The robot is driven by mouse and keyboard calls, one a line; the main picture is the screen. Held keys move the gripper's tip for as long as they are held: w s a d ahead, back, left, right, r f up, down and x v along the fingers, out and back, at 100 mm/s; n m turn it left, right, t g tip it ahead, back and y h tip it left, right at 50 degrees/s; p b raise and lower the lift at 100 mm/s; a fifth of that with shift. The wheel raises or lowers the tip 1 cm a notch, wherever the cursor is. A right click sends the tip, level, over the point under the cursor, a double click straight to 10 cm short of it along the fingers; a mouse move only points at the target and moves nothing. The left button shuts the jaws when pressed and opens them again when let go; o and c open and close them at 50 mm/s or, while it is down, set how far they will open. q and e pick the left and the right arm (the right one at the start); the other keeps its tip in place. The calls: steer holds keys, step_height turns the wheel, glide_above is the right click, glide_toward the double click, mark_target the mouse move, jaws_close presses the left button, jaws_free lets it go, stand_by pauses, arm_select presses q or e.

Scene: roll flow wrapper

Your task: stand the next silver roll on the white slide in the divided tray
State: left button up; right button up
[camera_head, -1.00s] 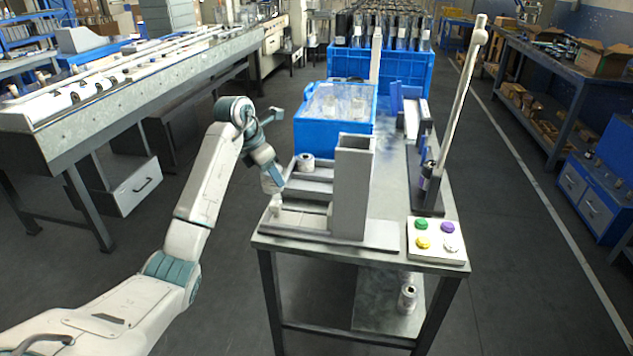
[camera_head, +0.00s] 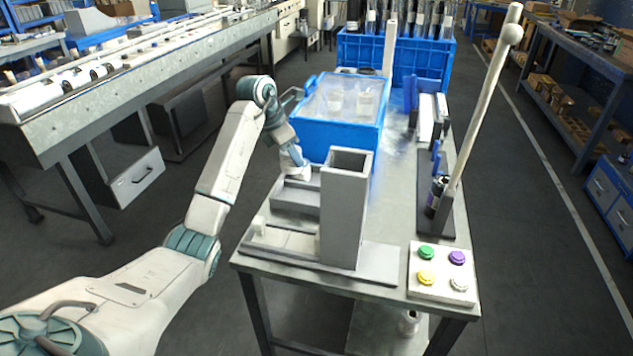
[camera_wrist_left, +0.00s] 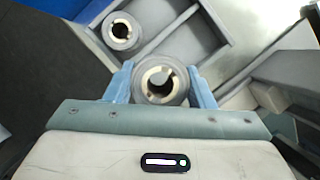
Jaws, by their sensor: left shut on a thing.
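My left gripper (camera_head: 296,168) is shut on a silver roll, with one finger on each side of it. In the left wrist view the held roll (camera_wrist_left: 160,80) shows its open end and pale core. The gripper is over the grey divided tray (camera_head: 292,205); I cannot tell whether the roll touches the tray floor. A second silver roll (camera_wrist_left: 122,30) stands in a corner of the tray, beside the held one; the gripper hides it in the head view. The white slide (camera_head: 287,239) lies at the front, left of a grey tower. My right gripper is not in view.
The tall grey tower (camera_head: 343,215) stands right of the tray. A blue bin (camera_head: 335,138) is close behind. A button box (camera_head: 442,272) sits at the front right corner, and a tilted pale lever (camera_head: 478,105) rises on the right.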

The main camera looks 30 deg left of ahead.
mark_target(290, 171)
arm_select(q)
steer(key=f, duration=0.5)
steer(key=shift+s, duration=0.4)
steer(key=shift+w+f, duration=0.1)
steer(key=shift+f, duration=0.2)
step_height(290, 171, down, 3)
steer(key=shift+f, duration=0.3)
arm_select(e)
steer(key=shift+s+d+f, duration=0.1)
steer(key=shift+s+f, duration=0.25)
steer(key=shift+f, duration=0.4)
arm_select(q)
steer(key=shift+f, duration=0.15)
steer(key=o, duration=1.1)
steer(key=shift+c, duration=0.2)
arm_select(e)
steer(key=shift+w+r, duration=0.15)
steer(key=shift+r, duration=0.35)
